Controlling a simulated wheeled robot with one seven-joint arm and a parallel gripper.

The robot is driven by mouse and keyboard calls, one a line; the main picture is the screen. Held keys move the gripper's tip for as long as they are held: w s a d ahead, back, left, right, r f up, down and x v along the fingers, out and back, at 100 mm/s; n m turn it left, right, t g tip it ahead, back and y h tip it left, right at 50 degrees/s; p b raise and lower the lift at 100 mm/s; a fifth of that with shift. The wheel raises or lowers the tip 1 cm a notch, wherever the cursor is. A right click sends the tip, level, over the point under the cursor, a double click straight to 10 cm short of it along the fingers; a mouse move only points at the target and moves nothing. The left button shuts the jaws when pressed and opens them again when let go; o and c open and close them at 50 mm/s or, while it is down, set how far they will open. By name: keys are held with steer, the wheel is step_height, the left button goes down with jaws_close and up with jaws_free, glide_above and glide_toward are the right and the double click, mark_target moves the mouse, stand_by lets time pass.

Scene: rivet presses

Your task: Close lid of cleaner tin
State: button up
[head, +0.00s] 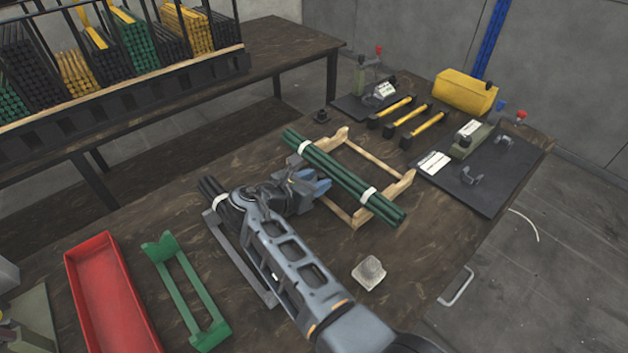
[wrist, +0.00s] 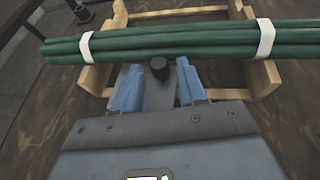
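I cannot make out a cleaner tin or its lid in either view. My gripper (head: 318,181) is at the near left side of a wooden cradle (head: 393,190), close to a strapped bundle of green rods (head: 343,178) lying across it. In the wrist view my gripper (wrist: 158,76) has its two blue fingers apart, below the green bundle (wrist: 175,44). A short dark cylinder (wrist: 159,68) shows between the fingers; I cannot tell whether it is part of my gripper. No object is visibly clamped.
A red tray (head: 75,275) and green cradle (head: 205,305) lie left; a dark rod bundle (head: 210,190) lies beside my arm. A pale block (head: 369,272) sits right of it. Yellow-handled tools (head: 408,122), a yellow case (head: 465,92) and a dark board (head: 485,190) stand far right.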

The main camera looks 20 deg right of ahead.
jaws_close()
stand_by(0.3)
